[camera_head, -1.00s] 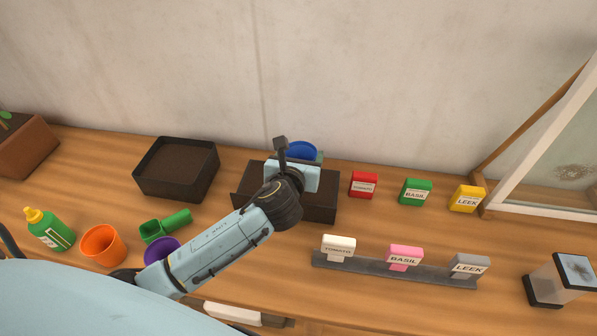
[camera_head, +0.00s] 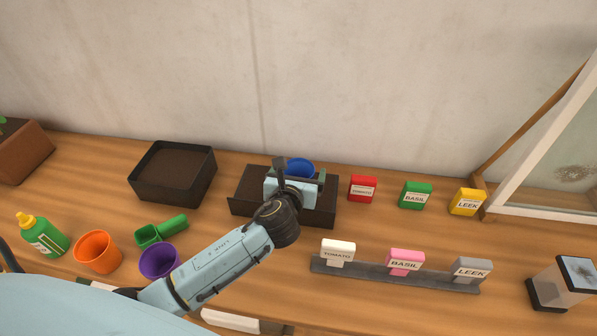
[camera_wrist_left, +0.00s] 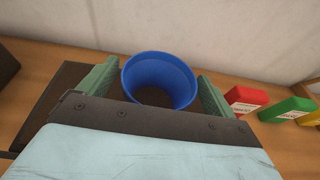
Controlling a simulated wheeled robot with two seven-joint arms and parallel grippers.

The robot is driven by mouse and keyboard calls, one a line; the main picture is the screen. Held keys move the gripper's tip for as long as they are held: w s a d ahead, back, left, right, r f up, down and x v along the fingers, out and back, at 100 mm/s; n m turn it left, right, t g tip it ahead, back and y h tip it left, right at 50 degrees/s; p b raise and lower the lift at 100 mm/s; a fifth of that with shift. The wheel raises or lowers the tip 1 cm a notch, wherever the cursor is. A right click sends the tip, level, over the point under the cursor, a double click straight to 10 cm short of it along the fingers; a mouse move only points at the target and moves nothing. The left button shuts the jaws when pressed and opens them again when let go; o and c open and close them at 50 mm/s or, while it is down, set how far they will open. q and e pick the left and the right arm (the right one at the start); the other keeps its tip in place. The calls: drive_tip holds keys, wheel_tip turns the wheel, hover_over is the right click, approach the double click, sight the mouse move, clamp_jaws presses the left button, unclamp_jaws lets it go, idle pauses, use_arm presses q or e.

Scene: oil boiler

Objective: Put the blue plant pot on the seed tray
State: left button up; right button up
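The blue plant pot (camera_head: 300,168) is at the back of a low dark tray (camera_head: 241,207) near the wall. It also shows in the left wrist view (camera_wrist_left: 160,70), its opening facing up. My left gripper (camera_head: 297,181) is over that tray, with one green finger (camera_wrist_left: 97,76) and the other (camera_wrist_left: 212,97) pressed close on both sides of the pot. The pot's base is hidden by the gripper. A square dark tray (camera_head: 145,190) with a brown filling stands to the left. I cannot tell which tray is the seed tray. My right gripper is out of view.
Red (camera_head: 362,188), green (camera_head: 415,195) and yellow (camera_head: 467,201) seed packets stand right of the low tray. A grey rack (camera_head: 380,273) with labels is in front. An orange pot (camera_head: 97,252), purple pot (camera_head: 159,261), green scoop (camera_head: 160,231) and bottle (camera_head: 43,237) stand left.

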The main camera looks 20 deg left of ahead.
use_arm(q)
drive_tip(key=shift+r, duration=0.25)
drive_tip(key=p+v, duration=0.1)
drive_tip(key=v, duration=1.1)
drive_tip(key=shift+f, duration=0.1)
